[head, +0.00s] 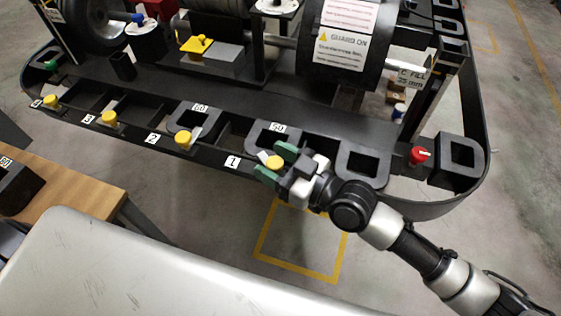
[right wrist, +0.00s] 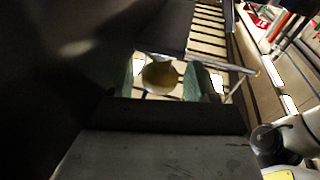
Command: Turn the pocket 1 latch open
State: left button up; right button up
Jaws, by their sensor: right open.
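The pocket 1 latch is a yellow knob (head: 274,162) on the front rail of the black kart stand, just right of the white label 1 (head: 232,161). My right gripper (head: 276,162) is open, with its green fingertips on either side of this knob. In the right wrist view the yellow knob (right wrist: 160,77) sits between the two green fingertips (right wrist: 166,80). I cannot tell whether the fingers touch it. The latch's plate is mostly hidden by the gripper. My left gripper is not in view.
More yellow knobs (head: 183,138) line the rail to the left, by labels 2 and 3. A red knob (head: 419,155) is to the right. Black blocks labelled 60 (head: 185,121) and 50 (head: 262,134) stand behind the rail. A wooden bench (head: 75,190) is at left.

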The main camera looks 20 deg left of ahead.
jog(key=b+v, duration=0.3)
jog(key=v, duration=0.7)
jog(key=shift+d, duration=0.4)
jog(key=shift+s, duration=0.1)
